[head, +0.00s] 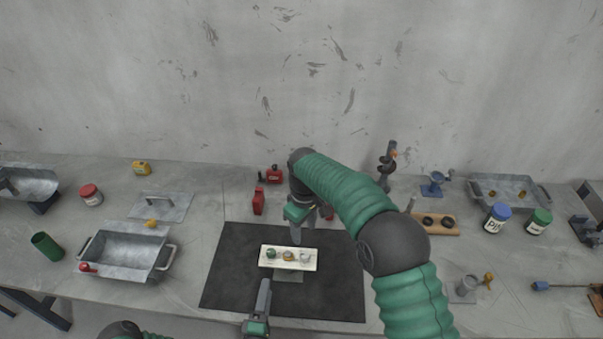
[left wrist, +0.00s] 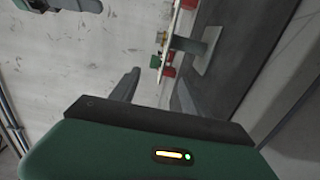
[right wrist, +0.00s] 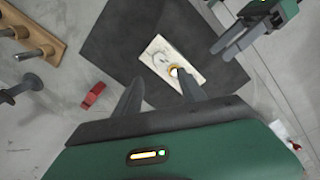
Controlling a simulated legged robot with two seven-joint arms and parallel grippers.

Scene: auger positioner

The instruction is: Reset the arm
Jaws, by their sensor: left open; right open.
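A white panel (head: 268,262) stands on a small stand on a black mat (head: 226,284); a green, a yellow and a pale knob sit along its face. It shows edge-on in the left wrist view (left wrist: 171,28) and from above in the right wrist view (right wrist: 163,52). My right gripper (head: 297,236) is open and empty above and behind the panel; its jaws frame the panel from a distance in its wrist view (right wrist: 161,92). My left gripper (head: 262,298) is open and empty in front of the panel, low over the mat's front edge. Neither gripper visibly touches the panel.
A metal tray (head: 112,272) is left of the mat. Red containers (head: 259,201) stand behind it. A wooden block with holes (head: 440,228), jars (head: 497,218) and another tray (head: 482,185) are at right. My right arm hides part of the table's middle right.

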